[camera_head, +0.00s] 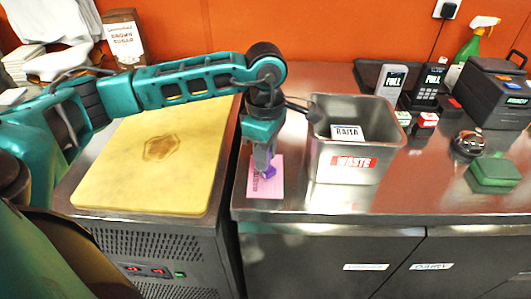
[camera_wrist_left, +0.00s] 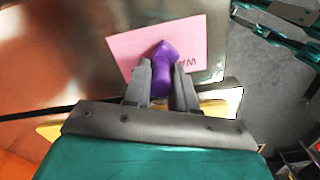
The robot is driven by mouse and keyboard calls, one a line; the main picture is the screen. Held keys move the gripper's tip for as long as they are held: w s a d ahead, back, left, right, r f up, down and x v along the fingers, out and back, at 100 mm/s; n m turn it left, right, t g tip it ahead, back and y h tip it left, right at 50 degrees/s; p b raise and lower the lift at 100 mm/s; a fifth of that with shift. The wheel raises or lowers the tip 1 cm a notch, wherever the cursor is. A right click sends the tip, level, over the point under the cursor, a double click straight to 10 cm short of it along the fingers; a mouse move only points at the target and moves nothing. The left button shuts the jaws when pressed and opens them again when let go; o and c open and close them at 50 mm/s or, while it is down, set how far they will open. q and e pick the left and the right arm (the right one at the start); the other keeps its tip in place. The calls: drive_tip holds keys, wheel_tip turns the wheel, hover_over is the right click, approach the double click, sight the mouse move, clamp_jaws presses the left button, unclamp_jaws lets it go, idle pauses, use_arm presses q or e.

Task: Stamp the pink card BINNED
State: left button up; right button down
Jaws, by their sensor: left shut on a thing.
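The pink card (camera_head: 258,188) lies flat on the steel counter, left of the metal bin. It also shows in the left wrist view (camera_wrist_left: 130,45), with part of a printed word on it. My left gripper (camera_head: 266,170) points down over the card. It is shut on a purple stamp (camera_wrist_left: 160,72). The stamp is over the card; whether its face touches the card I cannot tell. The stamp's underside and part of the card are hidden. My right gripper is not in view.
A steel bin (camera_head: 345,161) labelled WASTE stands right of the card and holds a RAITA container. A yellow board (camera_head: 115,175) lies to the left. Further right are a green stamp pad (camera_head: 493,173), a round dark object (camera_head: 468,144) and small red-and-white blocks (camera_head: 428,119).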

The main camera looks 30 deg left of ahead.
use_arm(q)
drive_tip(key=shift+r+p, duration=1.55)
drive_tip(key=shift+r, duration=1.45)
